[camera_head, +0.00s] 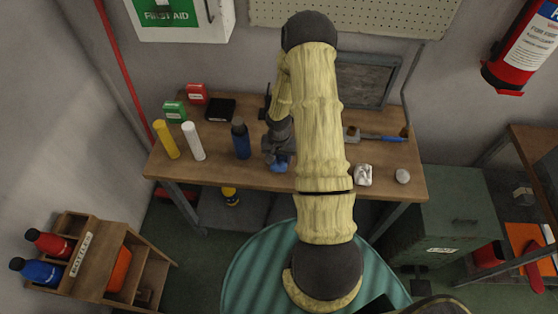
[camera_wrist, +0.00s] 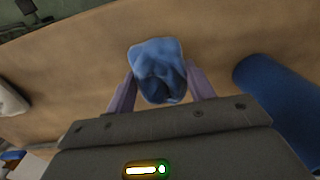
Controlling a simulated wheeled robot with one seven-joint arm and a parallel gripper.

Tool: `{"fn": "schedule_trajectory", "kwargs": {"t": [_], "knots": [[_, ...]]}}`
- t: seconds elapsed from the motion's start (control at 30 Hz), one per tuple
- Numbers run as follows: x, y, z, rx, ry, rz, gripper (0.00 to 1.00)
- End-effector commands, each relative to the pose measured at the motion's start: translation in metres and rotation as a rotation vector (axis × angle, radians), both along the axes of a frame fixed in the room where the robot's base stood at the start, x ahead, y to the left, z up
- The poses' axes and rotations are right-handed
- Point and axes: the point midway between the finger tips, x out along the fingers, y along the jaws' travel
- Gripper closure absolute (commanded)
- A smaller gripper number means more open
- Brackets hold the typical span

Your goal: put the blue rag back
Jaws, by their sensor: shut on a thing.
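The blue rag (camera_wrist: 155,68) is a crumpled bundle between the two fingers of my gripper (camera_wrist: 160,92) in the wrist view. My gripper is shut on it, over the wooden tabletop. In the head view the rag (camera_head: 278,164) shows as a small blue patch near the table's front edge, just below my gripper (camera_head: 276,158). My arm covers part of the table to its right. I cannot tell whether the rag touches the tabletop.
A dark blue bottle (camera_head: 241,140) stands close left of my gripper. Yellow (camera_head: 166,140) and white (camera_head: 194,142) bottles stand further left. A white crumpled thing (camera_head: 363,175) lies right of my arm. A wooden rack (camera_head: 94,262) labelled for bottles stands lower left; a green cabinet (camera_head: 445,220) stands right.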

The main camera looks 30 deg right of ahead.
Motion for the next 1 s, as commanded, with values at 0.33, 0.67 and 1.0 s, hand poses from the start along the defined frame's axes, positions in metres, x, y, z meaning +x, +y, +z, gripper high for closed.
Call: {"fn": "schedule_trajectory", "kwargs": {"t": [0.33, 0.67, 1.0], "knots": [[0.0, 0.0, -0.019, -0.001, -0.001, 0.0, 0.71], [0.0, 0.0, -0.021, 0.0, 0.0, 0.0, 0.25], [0.0, 0.0, -0.019, 0.0, 0.0, 0.0, 0.25]]}}
